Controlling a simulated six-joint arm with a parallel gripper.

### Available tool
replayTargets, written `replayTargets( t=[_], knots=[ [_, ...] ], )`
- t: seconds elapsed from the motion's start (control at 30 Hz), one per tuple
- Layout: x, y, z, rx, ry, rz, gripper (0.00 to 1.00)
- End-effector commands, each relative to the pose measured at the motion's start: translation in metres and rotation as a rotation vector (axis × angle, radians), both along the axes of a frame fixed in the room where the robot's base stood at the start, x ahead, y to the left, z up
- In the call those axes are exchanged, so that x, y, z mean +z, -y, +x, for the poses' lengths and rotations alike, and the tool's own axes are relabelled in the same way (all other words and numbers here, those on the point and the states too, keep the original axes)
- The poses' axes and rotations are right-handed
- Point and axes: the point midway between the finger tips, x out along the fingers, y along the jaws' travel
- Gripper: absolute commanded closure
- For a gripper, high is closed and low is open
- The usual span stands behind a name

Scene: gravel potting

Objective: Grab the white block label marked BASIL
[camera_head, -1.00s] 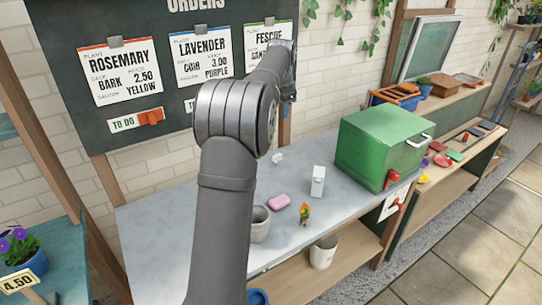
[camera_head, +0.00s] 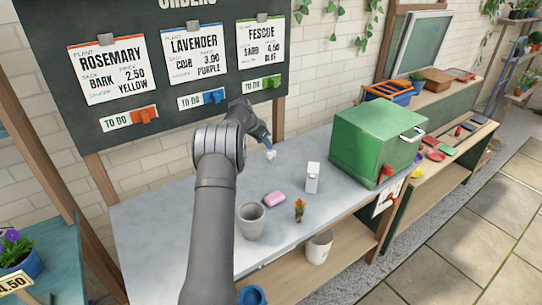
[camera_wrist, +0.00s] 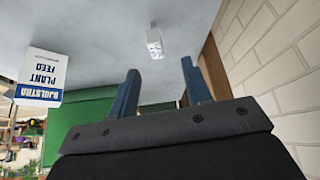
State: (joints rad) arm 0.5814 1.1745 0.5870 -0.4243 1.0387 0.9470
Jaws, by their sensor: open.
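A small white block (camera_head: 271,155) lies on the grey worktop near the back wall. The block shows beyond the fingertips, roughly in line with the gap.
A white plant feed carton (camera_head: 312,178) stands upright on the worktop (camera_head: 170,215), left of the fingers in the wrist view. A pink bar (camera_head: 274,198), a grey pot (camera_head: 251,220), a small flowery item (camera_head: 299,210) and a green box (camera_head: 378,145) stand around. The brick wall (camera_wrist: 285,60) is close behind.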

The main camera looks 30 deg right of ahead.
Motion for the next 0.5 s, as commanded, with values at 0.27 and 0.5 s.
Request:
replayTargets(
  t=[0.27, 0.5],
  knots=[
    [-0.025, 0.015, 0.003, 0.0, 0.0, 0.0, 0.55],
    [-0.05, 0.028, 0.0, -0.002, -0.002, 0.002, 0.55]
  ],
)
